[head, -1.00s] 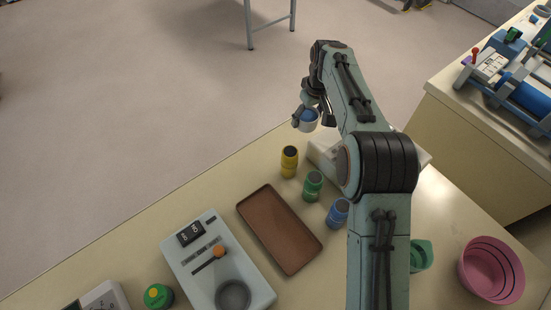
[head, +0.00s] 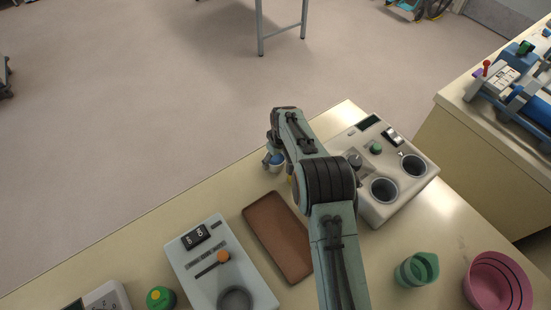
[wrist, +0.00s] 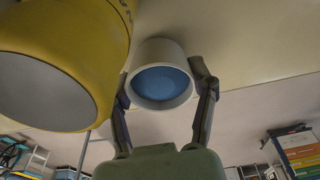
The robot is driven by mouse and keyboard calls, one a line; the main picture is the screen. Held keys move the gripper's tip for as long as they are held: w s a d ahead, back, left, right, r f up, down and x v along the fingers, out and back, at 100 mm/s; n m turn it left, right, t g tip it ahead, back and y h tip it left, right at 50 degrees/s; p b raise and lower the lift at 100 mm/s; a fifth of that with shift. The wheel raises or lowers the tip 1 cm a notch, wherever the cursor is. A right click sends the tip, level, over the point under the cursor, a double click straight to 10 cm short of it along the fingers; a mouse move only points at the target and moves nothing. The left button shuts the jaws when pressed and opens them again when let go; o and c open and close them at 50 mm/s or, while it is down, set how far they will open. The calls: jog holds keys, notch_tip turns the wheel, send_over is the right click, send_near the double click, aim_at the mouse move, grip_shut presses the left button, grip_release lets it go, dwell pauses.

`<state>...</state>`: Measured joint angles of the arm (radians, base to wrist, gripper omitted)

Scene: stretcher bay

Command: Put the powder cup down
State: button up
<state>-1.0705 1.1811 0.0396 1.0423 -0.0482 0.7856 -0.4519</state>
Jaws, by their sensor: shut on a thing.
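The powder cup (head: 277,167), white with blue inside, is held in my gripper (head: 268,159) over the far edge of the table, left of my forearm. In the wrist view the cup (wrist: 147,104) sits between both fingers of my gripper (wrist: 162,100), which are shut on it. I cannot tell whether its base touches anything. A yellow jar (wrist: 70,50) looms large just left of the cup in the wrist view. In the head view my arm hides nearly all of that jar.
A brown tray (head: 268,232) lies empty near my arm. A grey device with an orange knob (head: 200,262) is left of it. A beige device with two round wells (head: 405,187) stands right. A green cup (head: 405,272) and pink bowl (head: 484,300) are at front right.

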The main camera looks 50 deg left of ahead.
jog(key=shift+f, duration=0.3)
jog(key=o, duration=1.1)
